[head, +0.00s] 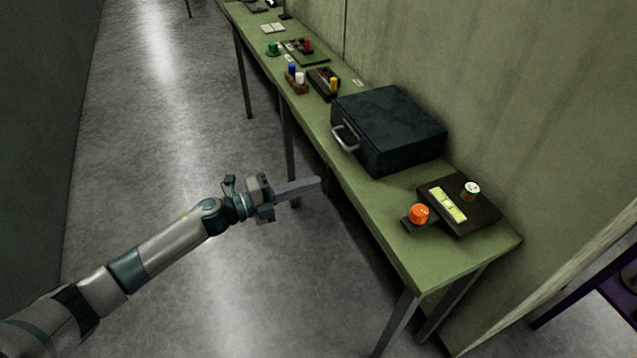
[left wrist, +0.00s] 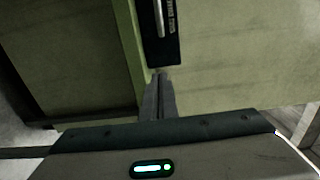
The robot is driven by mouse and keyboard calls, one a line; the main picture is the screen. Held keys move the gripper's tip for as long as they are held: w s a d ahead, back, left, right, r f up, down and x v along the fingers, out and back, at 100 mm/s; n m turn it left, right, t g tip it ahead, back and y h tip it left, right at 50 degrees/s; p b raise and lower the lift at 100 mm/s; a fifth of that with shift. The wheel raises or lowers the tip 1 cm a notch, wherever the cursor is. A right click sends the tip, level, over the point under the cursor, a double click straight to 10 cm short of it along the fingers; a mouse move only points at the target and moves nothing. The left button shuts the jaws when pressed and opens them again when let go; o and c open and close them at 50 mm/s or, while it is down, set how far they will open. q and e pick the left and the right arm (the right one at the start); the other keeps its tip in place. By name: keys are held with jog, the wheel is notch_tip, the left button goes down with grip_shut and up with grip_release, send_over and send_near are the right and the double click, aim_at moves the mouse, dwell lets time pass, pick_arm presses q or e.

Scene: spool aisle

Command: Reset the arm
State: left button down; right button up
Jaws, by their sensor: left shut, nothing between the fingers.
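My left arm comes in from the lower left of the head view. Its gripper (head: 318,183) is shut and empty, held out over the floor close to the front edge of the long green table (head: 384,208). The fingers point right, toward the table, below the dark case's handle in the picture. My right gripper is in neither view.
A dark case (head: 392,122) with a metal handle stands on the table. Several small items lie farther back. The aisle floor (head: 165,130) on the left is clear.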

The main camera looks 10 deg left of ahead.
pick_arm(q)
jog(key=shift+f, duration=0.15)
dwell(0.4)
jog(key=s+a+f+n+t+y, duration=0.1)
jog(key=s+a+f+n+y, duration=0.15)
jog(key=f+n, duration=0.6)
jog(key=s+a+f+n+t+y, duration=0.1)
jog(key=s+a+f+n+y, duration=0.2)
jog(key=f, duration=1)
jog(key=s+a+f+n+y, duration=0.1)
jog(key=s+f+n+y, duration=0.4)
jog(key=f, duration=0.5)
jog(key=s+f+n+g+y, duration=0.1)
jog(key=s+f+n+g, duration=0.1)
jog(key=s+f, duration=0.5)
jog(key=s+f+n+g+y, duration=0.1)
jog(key=s+f+n, duration=0.3)
jog(key=s, duration=0.9)
jog(key=s+d+f+n+g+y, duration=0.1)
jog(key=s+f+n+g, duration=0.2)
jog(key=s+f, duration=0.6)
jog(key=shift+s+f+n, duration=0.4)
jog(key=shift+f+n, duration=0.15)
jog(key=shift+f, duration=0.2)
jog(key=shift+d, duration=0.1)
